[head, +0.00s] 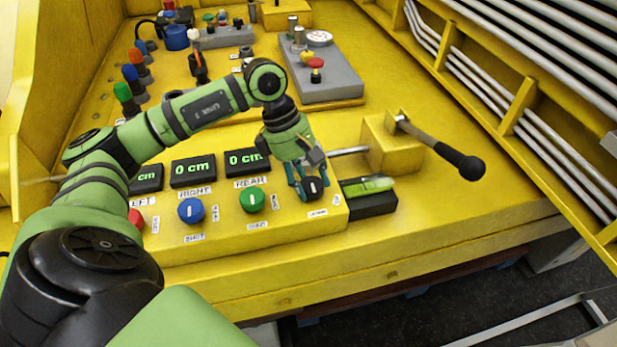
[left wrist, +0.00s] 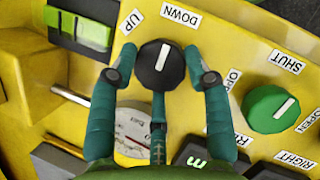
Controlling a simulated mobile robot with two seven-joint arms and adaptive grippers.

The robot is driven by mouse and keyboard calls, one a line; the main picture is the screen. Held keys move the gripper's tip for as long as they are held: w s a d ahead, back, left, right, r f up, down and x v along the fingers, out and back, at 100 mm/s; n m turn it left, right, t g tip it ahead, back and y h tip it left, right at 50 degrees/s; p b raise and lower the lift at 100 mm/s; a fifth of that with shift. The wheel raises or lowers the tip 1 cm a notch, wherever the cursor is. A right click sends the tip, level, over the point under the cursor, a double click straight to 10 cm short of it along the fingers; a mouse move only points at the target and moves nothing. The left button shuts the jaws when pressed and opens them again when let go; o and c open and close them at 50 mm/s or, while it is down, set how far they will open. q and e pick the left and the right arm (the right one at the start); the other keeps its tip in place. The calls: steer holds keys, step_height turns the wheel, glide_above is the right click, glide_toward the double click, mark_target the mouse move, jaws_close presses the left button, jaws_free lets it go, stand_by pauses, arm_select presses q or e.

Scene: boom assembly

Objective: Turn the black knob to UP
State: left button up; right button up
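The black knob (head: 313,188) is at the right end of the yellow panel's front row. In the left wrist view the knob (left wrist: 161,66) has a white pointer line, tilted slightly right toward the DOWN label (left wrist: 180,15). The UP label (left wrist: 138,22) is to the left of DOWN. My left gripper (head: 307,190) is at the knob. In the left wrist view its fingers (left wrist: 160,52) are spread on both sides of the knob, with narrow gaps visible; a third finger is below it. Contact is unclear. My right gripper is not in view.
A green knob (head: 252,200) and blue knob (head: 191,210) are left of the black knob. A black box with a green switch (head: 368,186) is close on its right. A lever with a black handle (head: 460,163) extends further right. Displays (head: 193,170) read 0 cm.

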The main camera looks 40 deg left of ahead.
arm_select(q)
steer(key=shift+s+d+f, duration=0.1)
steer(key=b, duration=0.1)
steer(key=n+b, duration=0.1)
steer(key=shift+f+n+t+b, duration=0.2)
steer(key=shift+n+t+b, duration=0.1)
steer(key=n+t+b, duration=0.1)
steer(key=n+b, duration=0.2)
steer(key=shift+s+n, duration=0.15)
steer(key=shift+n, duration=0.15)
steer(key=n+t+y+b, duration=0.1)
steer(key=n+b, duration=0.2)
steer(key=shift+s+d+r, duration=0.1)
steer(key=shift+d, duration=0.05)
steer(key=shift+r+n+t+y+b, duration=0.1)
steer(key=shift+n+t+y+b, duration=0.5)
steer(key=shift+n, duration=1.1)
steer(key=o, duration=1.1)
steer(key=shift+d+r, duration=0.1)
steer(key=shift+d, duration=0.05)
steer(key=shift+o, duration=0.2)
